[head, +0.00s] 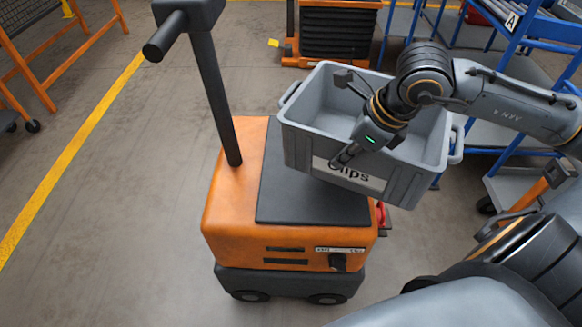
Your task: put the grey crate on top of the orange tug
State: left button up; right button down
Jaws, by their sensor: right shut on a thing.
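The grey crate (300,148) is an open, empty-looking bin with a "Clips" label on its near wall. My right gripper (350,146) is shut on the near wall of the crate, with a finger showing in front of the label. The orange tug (228,205) stands below and left of the crate, with a dark flat pad (290,205) on its top. The crate overlaps the right part of the pad in the picture and juts past the tug's right side. I cannot tell whether its underside touches the pad. My left gripper is not in view.
The tug's dark upright handle post (215,100) rises at the left of its top. A blue-framed rack (515,60) stands at the right. An orange and black unit (340,35) stands behind. An orange frame (30,75) is far left. The floor left of the tug is clear.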

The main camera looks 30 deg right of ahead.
aim_at(313, 152)
jog(key=shift+w+a+p, duration=0.7)
jog(key=shift+w+p, duration=0.2)
jog(key=shift+p, duration=0.3)
jog(key=w, duration=0.1)
jog(key=w+a+f, duration=0.1)
jog(key=w+f, duration=0.1)
jog(key=shift+w+a, duration=0.25)
jog(key=shift+a, duration=0.15)
jog(key=w+f, duration=0.1)
jog(key=w+a+f, duration=0.1)
jog(key=f, duration=0.1)
jog(key=w+a+f, duration=0.1)
jog(key=f, duration=0.1)
jog(key=shift+w, duration=0.3)
jog(key=shift+w+a+f, duration=0.15)
jog(key=shift+w+f, duration=0.25)
jog(key=shift+f, duration=0.05)
pick_arm(q)
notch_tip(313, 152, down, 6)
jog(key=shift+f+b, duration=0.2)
jog(key=shift+b, duration=0.2)
pick_arm(e)
jog(key=shift+w+a+f, duration=0.1)
jog(key=shift+w+f, duration=0.1)
jog(key=shift+f, duration=1.6)
